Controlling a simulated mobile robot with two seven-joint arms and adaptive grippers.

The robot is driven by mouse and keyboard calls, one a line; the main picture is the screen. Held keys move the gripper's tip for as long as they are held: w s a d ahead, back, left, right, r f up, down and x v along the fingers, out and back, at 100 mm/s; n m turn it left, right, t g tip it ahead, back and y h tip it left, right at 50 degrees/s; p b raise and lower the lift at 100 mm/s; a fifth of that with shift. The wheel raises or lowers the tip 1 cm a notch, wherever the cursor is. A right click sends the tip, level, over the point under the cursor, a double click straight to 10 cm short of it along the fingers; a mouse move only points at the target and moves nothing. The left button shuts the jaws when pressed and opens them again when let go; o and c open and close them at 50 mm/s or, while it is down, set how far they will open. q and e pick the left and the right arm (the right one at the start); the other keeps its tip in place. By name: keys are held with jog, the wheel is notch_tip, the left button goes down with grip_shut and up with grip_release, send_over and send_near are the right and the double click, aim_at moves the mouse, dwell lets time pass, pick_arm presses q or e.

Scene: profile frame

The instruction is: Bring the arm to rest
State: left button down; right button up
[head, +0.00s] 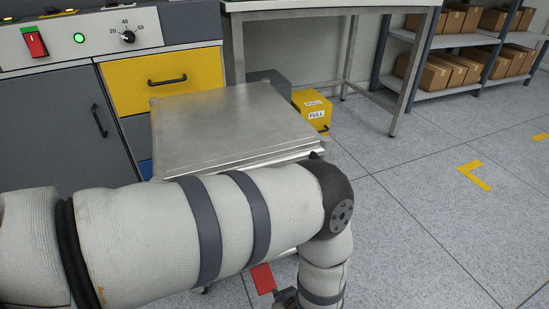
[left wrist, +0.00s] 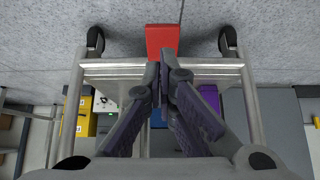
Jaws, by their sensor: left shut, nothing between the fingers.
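My left arm (head: 150,235) comes in from the left across the lower part of the head view. It bends down at a dark elbow joint (head: 338,200) in front of a metal cart (head: 230,125). Only a dark bit of my left gripper (head: 286,298) shows at the bottom edge there; its fingertips are out of that picture. In the left wrist view the left gripper (left wrist: 165,72) has its fingers together and empty, with the cart's frame (left wrist: 105,70) behind them. My right gripper is in neither view.
A red item (head: 263,278) shows below the arm, and red also shows behind the fingertips (left wrist: 162,40). A grey cabinet with a yellow drawer (head: 160,82) stands left of the cart. A yellow box (head: 312,108) stands behind it. Open floor (head: 430,220) lies to the right.

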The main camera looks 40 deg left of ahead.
pick_arm(q)
jog(key=shift+s+d+r, duration=0.1)
jog(key=shift+d+r, duration=0.05)
jog(key=shift+d, duration=0.05)
dwell(0.3)
